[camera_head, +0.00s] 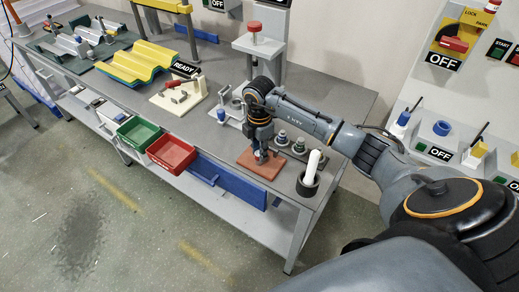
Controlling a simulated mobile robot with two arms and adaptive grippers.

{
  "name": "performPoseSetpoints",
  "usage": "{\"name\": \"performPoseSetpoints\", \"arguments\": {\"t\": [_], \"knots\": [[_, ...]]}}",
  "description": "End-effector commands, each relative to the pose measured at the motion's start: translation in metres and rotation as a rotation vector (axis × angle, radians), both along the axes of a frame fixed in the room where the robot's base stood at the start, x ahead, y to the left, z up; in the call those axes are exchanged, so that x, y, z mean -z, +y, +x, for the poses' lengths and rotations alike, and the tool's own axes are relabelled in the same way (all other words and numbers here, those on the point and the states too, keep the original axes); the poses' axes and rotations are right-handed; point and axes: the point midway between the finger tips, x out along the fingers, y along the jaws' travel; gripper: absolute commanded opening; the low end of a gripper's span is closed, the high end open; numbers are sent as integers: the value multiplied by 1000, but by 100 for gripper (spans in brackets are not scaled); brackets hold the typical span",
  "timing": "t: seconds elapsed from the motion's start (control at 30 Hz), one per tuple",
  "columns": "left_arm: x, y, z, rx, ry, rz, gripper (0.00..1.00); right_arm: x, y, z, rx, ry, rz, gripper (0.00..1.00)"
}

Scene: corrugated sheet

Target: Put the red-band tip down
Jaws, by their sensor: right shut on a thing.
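My right gripper (261,153) points down over a flat red-brown pad (270,170) near the front edge of the bench. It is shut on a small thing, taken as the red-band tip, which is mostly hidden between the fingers. Its band cannot be made out at this size. The fingertips are at or just above the pad; I cannot tell whether the held thing touches it. My left gripper is not in view.
Right of the pad are a holder with grey-green tips (291,142) and a dark cup with a white cylinder (311,172). A red bin (172,152) and green bin (138,133) hang at the bench front.

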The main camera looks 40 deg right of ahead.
Motion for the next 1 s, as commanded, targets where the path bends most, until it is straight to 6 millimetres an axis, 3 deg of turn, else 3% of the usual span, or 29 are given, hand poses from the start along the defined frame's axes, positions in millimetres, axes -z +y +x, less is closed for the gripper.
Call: {"name": "performPoseSetpoints", "arguments": {"t": [0.03, 0.07, 0.17, 0.57, 1.0], "knots": [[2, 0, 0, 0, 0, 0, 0, 3, 0, 0, 0, 0, 0, 0], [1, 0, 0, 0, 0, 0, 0, 2, 0, 0, 0, 0, 0, 29], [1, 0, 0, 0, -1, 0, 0, 2, 0, 0, 1, 1, 0, 48], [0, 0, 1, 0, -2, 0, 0, -5, 0, 1, 0, -2, 0, 48], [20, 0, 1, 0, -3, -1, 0, -90, 0, 2, 0, -4, 0, 48]]}}
